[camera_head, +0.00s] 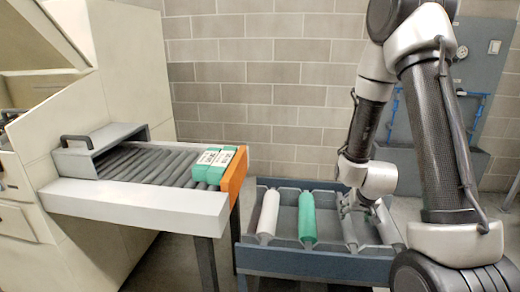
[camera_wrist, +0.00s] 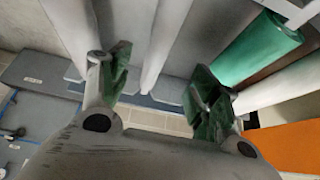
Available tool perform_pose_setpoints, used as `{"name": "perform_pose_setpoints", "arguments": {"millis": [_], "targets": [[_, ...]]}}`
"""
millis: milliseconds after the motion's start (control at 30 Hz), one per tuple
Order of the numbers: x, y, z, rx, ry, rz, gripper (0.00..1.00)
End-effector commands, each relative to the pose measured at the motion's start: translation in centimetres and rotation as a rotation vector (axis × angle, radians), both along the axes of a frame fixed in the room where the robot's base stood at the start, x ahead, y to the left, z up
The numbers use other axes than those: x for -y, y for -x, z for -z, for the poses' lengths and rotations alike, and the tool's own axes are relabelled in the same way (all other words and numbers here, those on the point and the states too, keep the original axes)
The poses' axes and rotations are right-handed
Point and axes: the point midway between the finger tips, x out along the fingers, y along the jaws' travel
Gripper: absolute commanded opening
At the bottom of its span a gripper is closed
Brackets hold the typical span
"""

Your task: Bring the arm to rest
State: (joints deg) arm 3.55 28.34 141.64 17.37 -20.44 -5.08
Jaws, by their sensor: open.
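My arm reaches down from the upper right in the head view. My gripper (camera_head: 358,205) hangs low over the right part of a blue-grey slotted rack (camera_head: 300,265). In the wrist view my gripper (camera_wrist: 160,88) is open, its green-padded fingers wide apart. A pale roll (camera_wrist: 165,40) shows beyond the gap between them; nothing is clamped. I cannot tell how far the fingertips are from it. A green roll (camera_head: 307,218) lies in the rack left of the gripper, and it also shows in the wrist view (camera_wrist: 260,50).
A white roll (camera_head: 268,215) lies left of the green one. A roller conveyor (camera_head: 130,205) with an orange end stop (camera_head: 234,177) stands at left, carrying green-and-white boxes (camera_head: 214,161). A grey panel with blue pipes (camera_head: 480,75) is behind my arm. A block wall (camera_head: 265,75) closes the back.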

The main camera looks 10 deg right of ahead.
Motion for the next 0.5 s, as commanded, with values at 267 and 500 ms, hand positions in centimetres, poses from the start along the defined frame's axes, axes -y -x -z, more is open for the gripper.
{"name": "perform_pose_setpoints", "arguments": {"millis": [267,500], "targets": [[-3.0,7.2,1.5,-0.333,-0.121,-0.054,0.62],[-4.7,12.2,-5.5,-0.502,-0.170,-0.135,0.62]]}}
